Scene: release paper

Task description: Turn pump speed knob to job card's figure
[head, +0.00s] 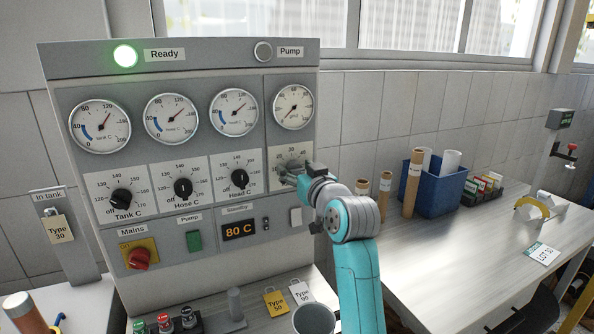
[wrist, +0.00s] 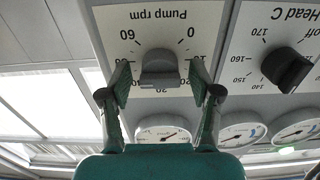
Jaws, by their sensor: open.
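The pump speed knob, under "Pump rpm", is a grey knob (wrist: 160,66) near the middle of the upside-down wrist view. Its dial plate (wrist: 205,18) shows 0 at right and 60 at left. I cannot tell the knob's exact setting. My gripper (wrist: 160,80) is open, with one finger on each side of the knob; contact is not clear. In the head view my gripper (head: 290,172) is at the panel's right column and hides the knob. A card reading "LOT 50" (head: 541,253) lies on the right bench; I cannot tell whether it is the job card.
The panel (head: 75,260) has black Tank (head: 121,197), Hose (head: 183,188) and Head (head: 239,179) knobs close left of my gripper. The Ready lamp (head: 125,56) is green; the Pump lamp (head: 263,52) looks unlit. Cardboard tubes and a blue bin (head: 438,191) stand right.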

